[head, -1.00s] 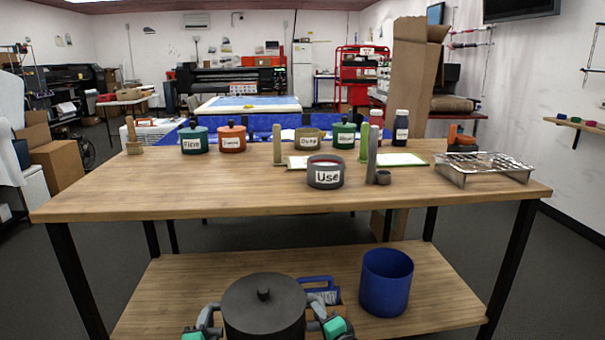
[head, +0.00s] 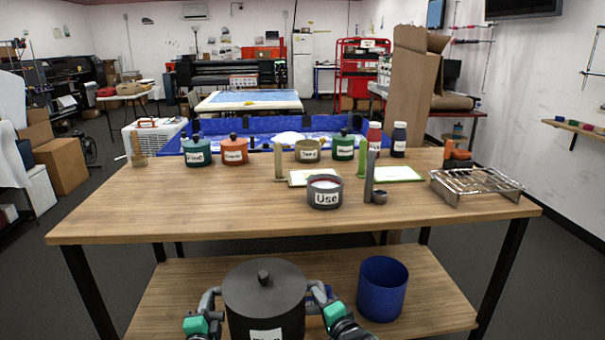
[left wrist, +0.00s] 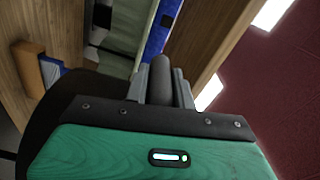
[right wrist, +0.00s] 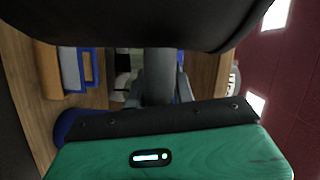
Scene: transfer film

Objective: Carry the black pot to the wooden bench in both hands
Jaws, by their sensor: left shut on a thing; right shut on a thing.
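The black pot (head: 264,300) with its lid and round knob is at the bottom middle of the head view, upright, with a white label partly cut off by the frame edge. My left gripper (head: 208,304) is shut on the pot's left handle. My right gripper (head: 322,296) is shut on its right handle. In the left wrist view the jaws (left wrist: 160,85) close around the dark handle. In the right wrist view the jaws (right wrist: 158,85) sit under the pot's dark body. The wooden bench (head: 150,215) stands ahead, its top higher in the picture than the pot.
A grey "Use" pot (head: 324,193), green and red lidded pots, bottles, upright tools and a wire rack (head: 484,185) stand on the bench top. A blue bin (head: 382,290) stands on the lower shelf (head: 185,285). The bench's front left top is clear.

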